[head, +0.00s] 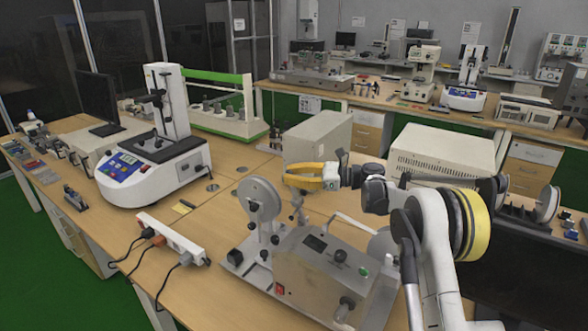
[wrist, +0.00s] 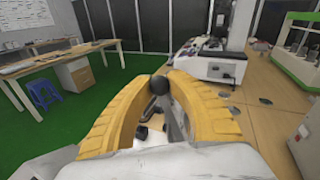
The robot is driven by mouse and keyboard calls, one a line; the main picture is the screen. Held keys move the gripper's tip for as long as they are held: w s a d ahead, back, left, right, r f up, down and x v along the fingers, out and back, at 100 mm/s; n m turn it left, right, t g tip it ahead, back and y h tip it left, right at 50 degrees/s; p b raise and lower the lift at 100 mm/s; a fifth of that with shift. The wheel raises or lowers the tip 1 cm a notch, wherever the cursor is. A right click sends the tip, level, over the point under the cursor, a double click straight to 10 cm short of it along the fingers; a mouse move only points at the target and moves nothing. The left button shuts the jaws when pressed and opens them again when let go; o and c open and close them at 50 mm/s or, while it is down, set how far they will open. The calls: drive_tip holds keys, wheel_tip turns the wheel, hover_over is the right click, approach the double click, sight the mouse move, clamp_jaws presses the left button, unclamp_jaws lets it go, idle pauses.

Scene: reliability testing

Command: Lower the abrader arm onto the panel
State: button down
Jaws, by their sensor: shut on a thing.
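The abrader (head: 318,272) is a grey metal box with switches and a red button on a base plate, on the near bench in the head view. A round grey wheel (head: 263,199) stands upright at its left. My gripper (head: 300,176) has yellow fingers and is above the abrader, just right of the wheel. In the wrist view my gripper (wrist: 159,88) is closed around a black ball knob (wrist: 160,84) on a dark metal arm (wrist: 157,108). The fingers hide much of this arm. I cannot clearly make out the panel or whether the arm touches it.
A white tester with a blue keypad (head: 125,168) stands farther left. Two beige boxes (head: 318,138) (head: 440,153) stand behind.

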drive_tip(key=s+a+f+n+t+h+b, duration=0.1)
drive_tip(key=s+a+f+n+h, duration=0.2)
drive_tip(key=s+a+f+n, duration=0.3)
drive_tip(key=shift+s+f+b, duration=0.4)
drive_tip(key=shift+s+f, duration=0.55)
drive_tip(key=shift+s, duration=0.55)
drive_tip(key=c, duration=1.2)
unclamp_jaws()
drive_tip(key=shift+d, duration=0.1)
drive_tip(key=shift+c, duration=0.2)
drive_tip(key=v, duration=1.2)
